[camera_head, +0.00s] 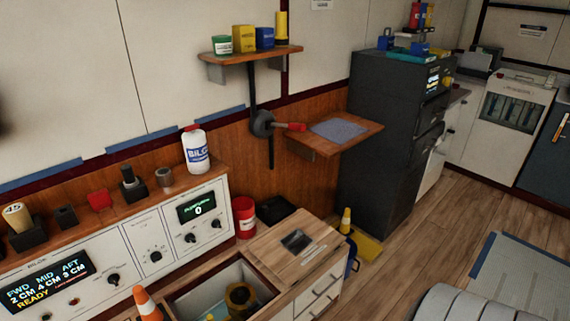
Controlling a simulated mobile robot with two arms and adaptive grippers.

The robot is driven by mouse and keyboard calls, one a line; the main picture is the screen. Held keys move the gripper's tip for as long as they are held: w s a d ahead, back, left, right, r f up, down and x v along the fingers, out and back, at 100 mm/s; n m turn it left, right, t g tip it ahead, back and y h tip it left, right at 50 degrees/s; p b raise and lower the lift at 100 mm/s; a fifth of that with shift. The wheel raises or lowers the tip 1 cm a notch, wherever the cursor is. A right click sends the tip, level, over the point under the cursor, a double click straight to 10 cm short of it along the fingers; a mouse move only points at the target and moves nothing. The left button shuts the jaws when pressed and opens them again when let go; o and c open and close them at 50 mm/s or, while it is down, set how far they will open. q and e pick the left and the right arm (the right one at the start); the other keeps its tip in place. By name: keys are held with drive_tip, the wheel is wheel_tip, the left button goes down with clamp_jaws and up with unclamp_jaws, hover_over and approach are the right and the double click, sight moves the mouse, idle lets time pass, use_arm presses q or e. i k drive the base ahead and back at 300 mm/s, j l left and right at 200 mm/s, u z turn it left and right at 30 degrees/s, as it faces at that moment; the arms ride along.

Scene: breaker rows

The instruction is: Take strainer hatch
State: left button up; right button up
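What looks like the strainer hatch is a wooden lid (272,256) with a dark square inset (296,241) and a small pale label, too small to read. It lies flat on top of a low white drawer cabinet (322,298). Left of it is an open compartment (187,302) with a dark yellowish round part (239,297) inside. The bottom of the compartment is cut off by the frame. Neither of my grippers is in view.
An orange cone (146,303) stands left of the compartment. A control console (150,240) carries a white bottle (196,150). A red can (244,217) stands behind the lid. A yellow floor piece (366,246) lies beyond the cabinet. Wooden floor to the right is partly clear.

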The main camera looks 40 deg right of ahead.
sight(290, 248)
drive_tip(key=z, duration=1.5)
drive_tip(key=i+l+u, duration=0.15)
drive_tip(key=u, duration=0.35)
drive_tip(key=i+l+u, duration=0.15)
drive_tip(key=u, duration=0.35)
drive_tip(key=l, duration=0.1)
